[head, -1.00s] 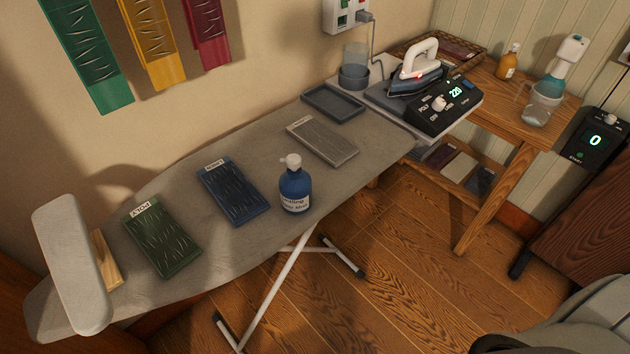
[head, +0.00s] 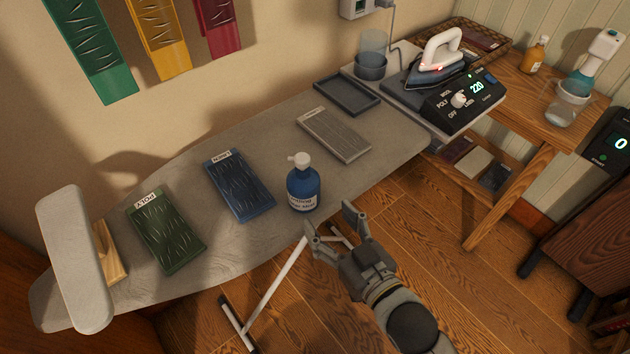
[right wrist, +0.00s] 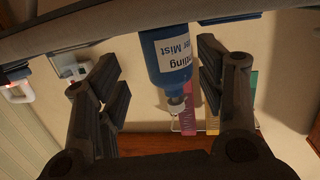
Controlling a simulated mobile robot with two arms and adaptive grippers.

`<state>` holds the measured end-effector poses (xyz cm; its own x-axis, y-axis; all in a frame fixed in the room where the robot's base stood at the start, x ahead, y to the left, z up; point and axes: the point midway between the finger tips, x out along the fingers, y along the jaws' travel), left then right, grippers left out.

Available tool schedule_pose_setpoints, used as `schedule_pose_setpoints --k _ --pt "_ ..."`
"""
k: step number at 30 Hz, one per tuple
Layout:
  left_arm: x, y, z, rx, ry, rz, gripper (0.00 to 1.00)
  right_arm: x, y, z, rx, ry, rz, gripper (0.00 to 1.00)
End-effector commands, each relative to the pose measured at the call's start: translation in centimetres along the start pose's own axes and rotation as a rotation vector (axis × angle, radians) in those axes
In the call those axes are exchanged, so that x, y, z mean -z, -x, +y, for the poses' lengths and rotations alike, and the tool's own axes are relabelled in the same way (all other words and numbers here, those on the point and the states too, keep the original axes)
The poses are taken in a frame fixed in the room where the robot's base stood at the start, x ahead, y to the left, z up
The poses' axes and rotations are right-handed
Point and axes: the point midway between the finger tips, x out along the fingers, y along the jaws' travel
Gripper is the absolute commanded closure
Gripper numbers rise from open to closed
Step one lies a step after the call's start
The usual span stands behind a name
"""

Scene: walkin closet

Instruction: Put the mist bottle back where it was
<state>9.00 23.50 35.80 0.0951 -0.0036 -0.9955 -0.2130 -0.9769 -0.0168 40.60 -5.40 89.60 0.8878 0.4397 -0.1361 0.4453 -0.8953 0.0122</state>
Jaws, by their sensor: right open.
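The blue mist bottle (head: 303,190) with a white pump top stands upright on the ironing board (head: 372,150), near its front edge. My right gripper (head: 330,222) is open and empty in front of the board, just short of the bottle and to its lower right. In the right wrist view the bottle (right wrist: 170,57) appears upside down between the two spread fingers, its label toward the camera. The gripper (right wrist: 160,85) shows no contact with it. My left gripper is not in view.
Blue (head: 239,185), green (head: 165,228) and grey (head: 333,134) cloth blocks lie on the board, with an empty dark tray (head: 347,94) behind. The iron (head: 440,62) rests at the right end. An orange bottle (head: 535,54) and a glass jug (head: 565,104) stand on the wooden side table.

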Motion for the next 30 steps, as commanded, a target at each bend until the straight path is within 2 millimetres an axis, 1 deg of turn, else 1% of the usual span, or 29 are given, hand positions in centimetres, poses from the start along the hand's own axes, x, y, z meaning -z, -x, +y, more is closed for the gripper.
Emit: schedule_pose_setpoints --k 1,3,6,7,11,16,21,26,30 --pt "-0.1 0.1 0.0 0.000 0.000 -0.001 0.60 2.2 0.5 -0.3 0.007 -0.002 0.038 0.37" --pt "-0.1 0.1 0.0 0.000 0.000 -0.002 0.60 4.6 1.2 -0.6 0.014 -0.005 0.081 0.37" --pt "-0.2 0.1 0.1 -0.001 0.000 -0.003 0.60 6.8 1.8 -0.9 0.021 -0.009 0.120 0.37" --pt "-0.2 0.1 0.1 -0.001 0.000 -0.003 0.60 7.1 1.9 -1.0 0.023 -0.010 0.127 0.37" --pt "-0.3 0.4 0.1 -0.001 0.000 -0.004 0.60 7.9 1.4 -1.0 0.024 -0.012 0.139 0.37" --pt "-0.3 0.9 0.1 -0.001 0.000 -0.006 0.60 8.3 -0.9 -1.1 0.023 -0.011 0.140 0.37" --pt "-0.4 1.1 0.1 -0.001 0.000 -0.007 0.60 8.4 -2.9 -1.1 0.024 -0.012 0.138 0.37" --pt "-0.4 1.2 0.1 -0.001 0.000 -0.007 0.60 8.4 -3.6 -1.1 0.024 -0.012 0.136 0.37" --pt "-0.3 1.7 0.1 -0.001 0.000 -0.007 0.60 8.4 -5.0 -1.2 0.023 -0.011 0.137 0.37"
